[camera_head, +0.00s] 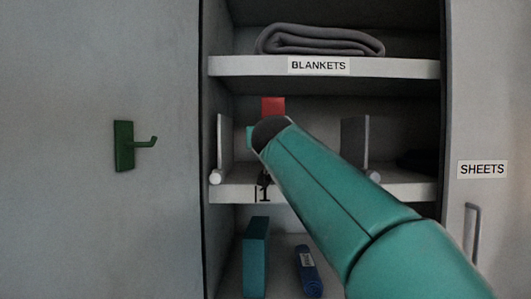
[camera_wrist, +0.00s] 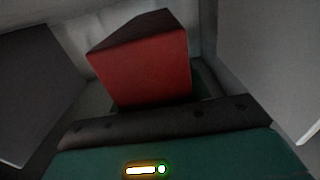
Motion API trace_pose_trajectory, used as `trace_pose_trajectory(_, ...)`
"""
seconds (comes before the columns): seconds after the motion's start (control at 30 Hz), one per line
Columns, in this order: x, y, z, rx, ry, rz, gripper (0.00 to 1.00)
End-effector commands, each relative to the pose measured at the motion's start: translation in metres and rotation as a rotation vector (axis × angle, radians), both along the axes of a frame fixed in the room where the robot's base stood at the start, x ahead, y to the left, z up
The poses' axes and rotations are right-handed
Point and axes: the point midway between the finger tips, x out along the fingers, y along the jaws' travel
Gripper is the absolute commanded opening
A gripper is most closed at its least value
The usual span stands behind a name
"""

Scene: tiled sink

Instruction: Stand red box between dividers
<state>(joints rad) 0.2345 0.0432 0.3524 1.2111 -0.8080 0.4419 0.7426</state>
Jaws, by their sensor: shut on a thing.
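A red box (camera_head: 273,106) shows its top above the end of my arm, inside the middle shelf space of the cupboard. In the wrist view the red box (camera_wrist: 148,70) stands close beyond the gripper body, slightly tilted in the picture. My gripper (camera_head: 262,140) is shut on it; the fingers are mostly hidden by my arm. A white divider (camera_head: 222,140) stands left of the gripper and a grey divider (camera_head: 354,140) stands to the right. In the wrist view, a dark panel (camera_wrist: 35,85) is at left and a pale panel (camera_wrist: 270,70) at right. The box's base is hidden.
The middle shelf (camera_head: 400,190) has a dark item (camera_head: 418,161) at right. A folded grey blanket (camera_head: 318,40) lies on the shelf above. A teal box (camera_head: 256,257) and a blue roll (camera_head: 308,272) are below. A green hook (camera_head: 124,146) is on the left panel.

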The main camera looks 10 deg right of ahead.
Motion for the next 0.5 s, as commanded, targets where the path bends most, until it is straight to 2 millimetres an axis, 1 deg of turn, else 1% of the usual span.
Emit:
trace_pose_trajectory(0.13,0.01,-0.002,0.0,0.001,-0.002,0.001,0.14)
trace_pose_trajectory(0.4,0.008,-0.002,-0.029,-0.001,-0.002,0.0,0.14)
trace_pose_trajectory(0.5,0.008,-0.001,-0.034,-0.001,-0.003,0.001,0.14)
